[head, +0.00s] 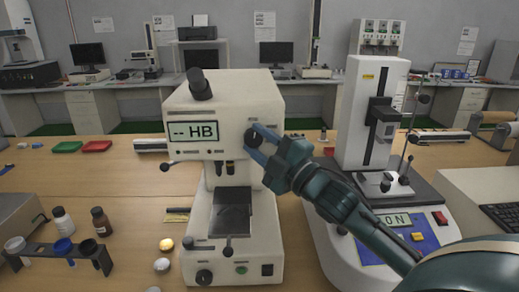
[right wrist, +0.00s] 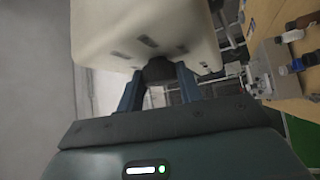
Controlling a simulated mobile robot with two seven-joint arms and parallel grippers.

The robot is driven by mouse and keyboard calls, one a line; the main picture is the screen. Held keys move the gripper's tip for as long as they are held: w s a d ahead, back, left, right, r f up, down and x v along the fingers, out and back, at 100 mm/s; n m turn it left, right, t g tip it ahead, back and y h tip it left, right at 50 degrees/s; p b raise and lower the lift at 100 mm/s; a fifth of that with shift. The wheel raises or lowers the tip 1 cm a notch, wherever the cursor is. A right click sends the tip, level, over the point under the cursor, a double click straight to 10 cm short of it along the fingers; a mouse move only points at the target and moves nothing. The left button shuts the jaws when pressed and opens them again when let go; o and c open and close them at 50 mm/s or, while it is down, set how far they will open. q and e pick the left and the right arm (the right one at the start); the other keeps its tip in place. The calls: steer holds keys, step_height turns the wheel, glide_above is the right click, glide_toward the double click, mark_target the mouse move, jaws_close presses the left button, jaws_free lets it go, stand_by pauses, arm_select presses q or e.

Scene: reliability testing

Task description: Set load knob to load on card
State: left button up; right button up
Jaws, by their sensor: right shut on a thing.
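The hardness tester (head: 222,105) is a cream machine with a display reading "-- HB". The dark load knob (head: 250,134) sits on the right part of its head. My right gripper (head: 255,141) reaches in from the right and is shut on the knob. In the right wrist view the dark knob (right wrist: 158,69) lies between the two blue fingers (right wrist: 158,88), against the cream housing (right wrist: 140,30). Its markings are hidden or too small to read. A small yellowish item (head: 177,215) lies left of the tester; I cannot tell whether it is the card. My left gripper is not in view.
A second test machine (head: 355,110) with a blue panel stands to the right, behind my right arm. Red and green trays (head: 97,146) lie at the back left. The table between is mostly clear.

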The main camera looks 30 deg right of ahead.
steer(key=shift+f+m+t+b, duration=0.4)
steer(key=shift+m+t+b, duration=0.4)
steer(key=shift+m+b, duration=0.2)
steer(key=m+t+h+b, duration=0.1)
steer(key=m, duration=0.1)
steer(key=m+t+h+b, duration=0.1)
steer(key=m+h+b, duration=0.1)
steer(key=shift+w+a+f+m+h, duration=0.1)
steer(key=shift+a+m+h, duration=0.05)
steer(key=shift+m+h, duration=0.2)
steer(key=shift+m+t+h+b, duration=0.5)
steer(key=shift+m+h+b, duration=0.35)
steer(key=shift+m, duration=0.4)
steer(key=shift+w+a+m+h+b, duration=0.15)
steer(key=shift+m+h+b, duration=0.7)
steer(key=shift+m+h, duration=1.3)
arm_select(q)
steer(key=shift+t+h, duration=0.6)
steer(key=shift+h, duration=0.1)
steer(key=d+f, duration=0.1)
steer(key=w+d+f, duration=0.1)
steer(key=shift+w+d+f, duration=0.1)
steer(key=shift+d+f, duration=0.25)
arm_select(e)
steer(key=shift+m+t, duration=0.3)
steer(key=shift+m, duration=0.05)
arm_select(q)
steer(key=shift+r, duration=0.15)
arm_select(e)
steer(key=shift+h, duration=0.35)
